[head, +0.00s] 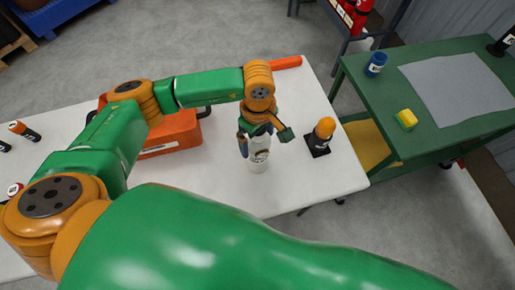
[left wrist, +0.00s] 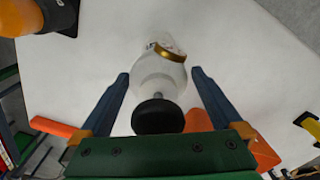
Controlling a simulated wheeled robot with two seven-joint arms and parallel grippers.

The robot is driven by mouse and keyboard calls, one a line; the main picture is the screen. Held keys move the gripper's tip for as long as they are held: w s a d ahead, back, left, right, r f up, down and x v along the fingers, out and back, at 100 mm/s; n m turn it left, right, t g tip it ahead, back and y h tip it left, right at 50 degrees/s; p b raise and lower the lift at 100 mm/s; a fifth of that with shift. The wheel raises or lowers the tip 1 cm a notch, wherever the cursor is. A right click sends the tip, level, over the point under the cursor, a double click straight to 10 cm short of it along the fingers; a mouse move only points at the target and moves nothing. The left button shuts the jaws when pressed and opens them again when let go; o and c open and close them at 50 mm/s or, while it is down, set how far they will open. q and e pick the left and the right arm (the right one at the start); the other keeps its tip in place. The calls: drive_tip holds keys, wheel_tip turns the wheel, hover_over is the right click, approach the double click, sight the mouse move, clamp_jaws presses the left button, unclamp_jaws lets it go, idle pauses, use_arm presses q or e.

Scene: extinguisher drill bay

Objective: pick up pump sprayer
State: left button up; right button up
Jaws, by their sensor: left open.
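The pump sprayer is a white bottle (head: 258,161) that stands on the white table (head: 228,190), partly hidden by my left gripper in the head view. In the left wrist view, its white body (left wrist: 157,72) with a gold band and its black pump knob (left wrist: 157,117) show below the gripper. My left gripper (head: 262,143) is above the bottle. In the left wrist view its two blue fingers (left wrist: 160,73) are apart, one on each side of the bottle, with visible gaps. My right gripper is not in view.
An orange beacon (head: 325,129) on a black base stands right of the sprayer. An orange toolbox (head: 178,132) lies to its left, partly behind my arm. An orange bar (head: 286,63) lies at the far edge. A green cart (head: 420,146) stands right.

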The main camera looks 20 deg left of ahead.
use_arm(q)
drive_tip(key=shift+w+a+f, duration=0.15)
drive_tip(key=shift+w+f, duration=0.1)
drive_tip(key=shift+f, duration=0.5)
clamp_jaws()
drive_tip(key=shift+r, duration=0.1)
